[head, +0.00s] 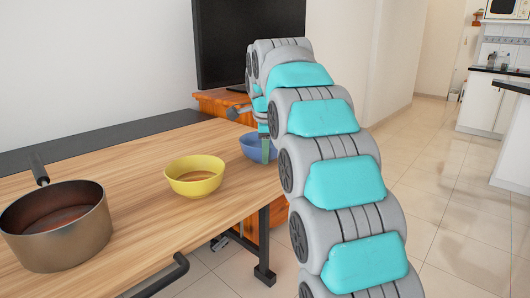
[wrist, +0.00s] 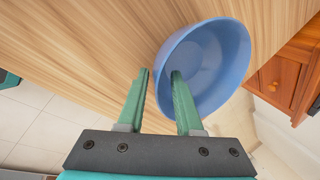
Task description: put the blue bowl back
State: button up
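The blue bowl (head: 250,146) is at the far right end of the wooden table in the head view, partly covered by my gripper (head: 265,149). In the wrist view the bowl (wrist: 229,52) appears upright over the wood, with its inside visible. My gripper (wrist: 160,72) is open, with a gap between its two green fingers. The left finger is outside the bowl and the right finger overlaps its inside, so the near rim lies between them. I cannot tell whether either finger touches the bowl.
A yellow bowl (head: 195,180) and a brown saucepan (head: 62,237) stand on the table (head: 135,163) to the left. A dark screen (head: 240,40) stands on an orange wooden cabinet (head: 212,99) behind. Tiled floor (head: 440,190) is free to the right.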

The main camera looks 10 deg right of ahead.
jog(key=p+v, duration=0.1)
jog(key=v, duration=1)
jog(key=shift+r+p, duration=0.35)
jog(key=shift+r, duration=0.1)
jog(key=shift+s, duration=0.1)
jog(key=s+f+n+g, duration=0.2)
jog(key=s+f+n, duration=0.4)
jog(key=s+f, duration=0.4)
jog(key=s+f+n+g, duration=0.2)
jog(key=s+f+n, duration=0.5)
jog(key=s, duration=1.2)
jog(key=s+d+f+n+g, duration=0.1)
jog(key=s+f+n, duration=0.5)
jog(key=s+f, duration=0.7)
jog(key=shift+s+f+n+g+y, duration=0.2)
jog(key=shift+s+n+g+y, duration=0.15)
jog(key=shift+s+g, duration=0.6)
